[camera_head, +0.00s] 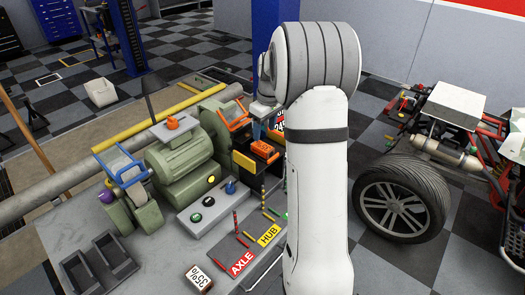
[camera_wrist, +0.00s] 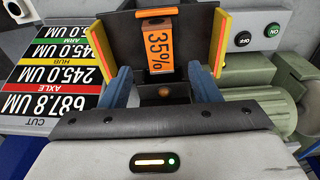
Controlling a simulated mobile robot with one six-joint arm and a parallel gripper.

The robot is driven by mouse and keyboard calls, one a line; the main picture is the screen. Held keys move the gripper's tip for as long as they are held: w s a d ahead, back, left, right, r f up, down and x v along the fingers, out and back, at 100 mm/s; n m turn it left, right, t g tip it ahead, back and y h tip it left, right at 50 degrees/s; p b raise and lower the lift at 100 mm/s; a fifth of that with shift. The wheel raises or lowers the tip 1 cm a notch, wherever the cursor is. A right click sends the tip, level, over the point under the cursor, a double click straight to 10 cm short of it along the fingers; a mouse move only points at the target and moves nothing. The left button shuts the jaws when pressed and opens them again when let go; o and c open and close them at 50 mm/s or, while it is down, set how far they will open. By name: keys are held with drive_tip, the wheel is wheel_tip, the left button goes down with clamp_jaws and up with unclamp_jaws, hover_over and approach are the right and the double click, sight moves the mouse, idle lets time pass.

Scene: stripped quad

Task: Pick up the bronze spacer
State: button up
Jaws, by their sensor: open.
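A small round bronze-brown piece (camera_wrist: 165,92), which looks like the bronze spacer, shows in the wrist view inside a dark recess below an orange 35% label. My gripper (camera_wrist: 165,78) is open, with its two blue fingers on either side of that piece and a gap to each. Nothing is held between them. I cannot tell how far the fingertips are from the piece in depth. In the head view my white arm covers much of the right end of the bench, and I cannot make out the spacer there.
Dark walls with yellow-and-orange side strips (camera_wrist: 218,42) stand close around the label (camera_wrist: 158,47). A green machine (camera_head: 183,165) and a grey button box (camera_head: 205,207) are on the bench. AXLE (camera_head: 242,263) and HUB (camera_head: 269,236) labels lie in front. A wheel (camera_head: 400,198) stands right.

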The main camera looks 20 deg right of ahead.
sight(263, 147)
drive_tip(key=shift+o, duration=0.4)
drive_tip(key=shift+w+a+b, duration=0.1)
drive_tip(key=shift+w+b, duration=0.1)
drive_tip(key=shift+b, duration=0.45)
drive_tip(key=shift+w+a+r+g+h, duration=0.15)
drive_tip(key=shift+g+h, duration=0.15)
drive_tip(key=shift+g, duration=0.3)
drive_tip(key=shift+f+p, duration=0.65)
drive_tip(key=shift+f, duration=2.95)
drive_tip(key=shift+c, duration=0.6)
clamp_jaws()
